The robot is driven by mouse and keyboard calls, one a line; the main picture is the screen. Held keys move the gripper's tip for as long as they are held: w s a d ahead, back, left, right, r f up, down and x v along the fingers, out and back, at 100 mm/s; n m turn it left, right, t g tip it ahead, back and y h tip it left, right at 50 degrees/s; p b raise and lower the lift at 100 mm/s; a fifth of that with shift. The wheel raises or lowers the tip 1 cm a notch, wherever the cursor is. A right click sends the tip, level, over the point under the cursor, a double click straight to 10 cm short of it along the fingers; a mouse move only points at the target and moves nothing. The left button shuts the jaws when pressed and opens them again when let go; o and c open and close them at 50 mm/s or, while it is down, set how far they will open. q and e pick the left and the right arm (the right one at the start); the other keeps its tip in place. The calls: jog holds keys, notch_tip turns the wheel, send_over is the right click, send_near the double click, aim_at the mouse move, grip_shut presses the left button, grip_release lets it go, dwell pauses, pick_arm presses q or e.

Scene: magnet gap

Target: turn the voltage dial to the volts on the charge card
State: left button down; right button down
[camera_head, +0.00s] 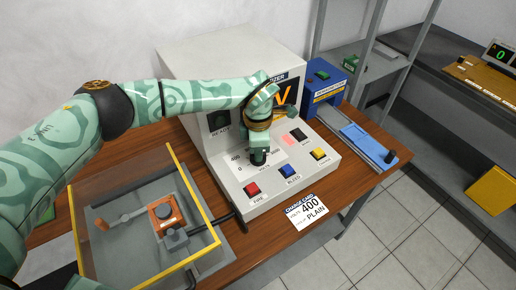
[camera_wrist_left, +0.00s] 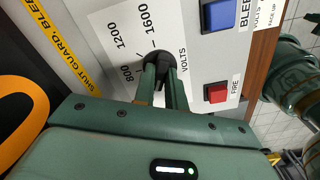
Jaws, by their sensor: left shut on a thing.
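The charge card (camera_head: 308,210) lies at the front of the table and reads 400 and PLAIN. The voltage dial (camera_wrist_left: 158,55) is a small black knob on a white scale plate of the grey machine. My left gripper (camera_head: 258,152) reaches down onto it from above and is shut on it. I cannot tell where the dial points. My right gripper is not in view.
Red (camera_head: 251,189), blue (camera_head: 287,171) and yellow (camera_head: 319,155) buttons sit close in front of the dial. A yellow-edged clear guard (camera_head: 196,187) stands left. A blue box (camera_head: 325,85) and slide stand right.

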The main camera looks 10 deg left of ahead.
pick_arm(q)
jog(key=shift+m, duration=1.6)
jog(key=c, duration=1.4)
grip_release()
jog(key=shift+c, duration=0.2)
notch_tip(320, 180, up, 16)
jog(key=p, duration=0.2)
jog(key=shift+r+p, duration=0.15)
jog(key=shift+p, duration=0.2)
